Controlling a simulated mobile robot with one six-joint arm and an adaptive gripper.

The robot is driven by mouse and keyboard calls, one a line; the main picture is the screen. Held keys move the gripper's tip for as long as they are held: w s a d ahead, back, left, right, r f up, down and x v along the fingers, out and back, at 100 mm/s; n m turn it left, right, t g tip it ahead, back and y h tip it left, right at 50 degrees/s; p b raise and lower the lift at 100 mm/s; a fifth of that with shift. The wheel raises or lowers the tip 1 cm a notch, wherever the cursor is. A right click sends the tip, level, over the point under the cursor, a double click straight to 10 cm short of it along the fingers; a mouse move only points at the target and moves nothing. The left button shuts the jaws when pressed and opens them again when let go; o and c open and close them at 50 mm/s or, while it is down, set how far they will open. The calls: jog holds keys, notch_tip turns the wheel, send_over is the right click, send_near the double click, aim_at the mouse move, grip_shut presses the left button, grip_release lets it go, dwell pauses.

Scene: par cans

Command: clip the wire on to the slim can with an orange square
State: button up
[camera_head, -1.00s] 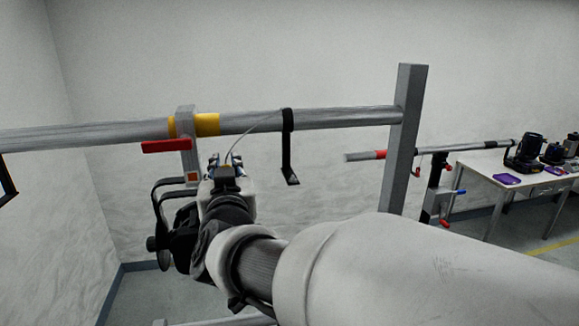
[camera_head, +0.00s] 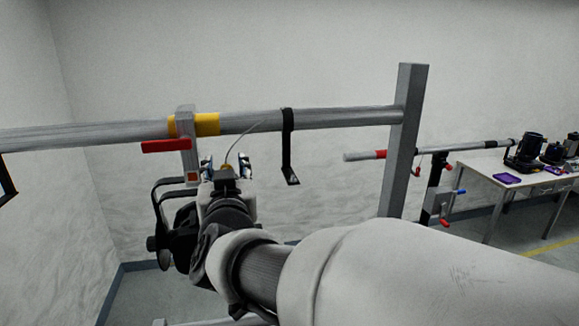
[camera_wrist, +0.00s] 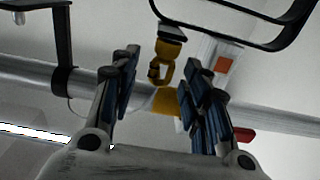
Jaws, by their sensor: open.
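The slim can (camera_head: 184,245) is black and hangs left of my arm, partly hidden by it. Its black yoke (camera_head: 163,190) hangs from a grey clamp (camera_head: 187,150) with an orange square (camera_head: 192,177); that square also shows in the wrist view (camera_wrist: 225,65). My gripper (camera_head: 226,165) is open just right of the clamp. In the wrist view, a yellow clip (camera_wrist: 158,73) shows between the open fingers, apart from both, with its upper end against a black piece (camera_wrist: 172,34). The thin wire (camera_head: 240,140) rises from between the fingers toward the pipe. I cannot tell whether the clip is fastened.
The horizontal pipe (camera_head: 345,117) carries a yellow band (camera_head: 207,124) and a black hanging bracket (camera_head: 288,150) right of my gripper. A red handle (camera_head: 166,146) sticks out left of the clamp. A grey post (camera_head: 403,140) stands to the right; a table (camera_head: 530,178) is beyond.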

jog(key=v, duration=1.1)
jog(key=shift+s, duration=0.2)
jog(key=shift+d, duration=0.1)
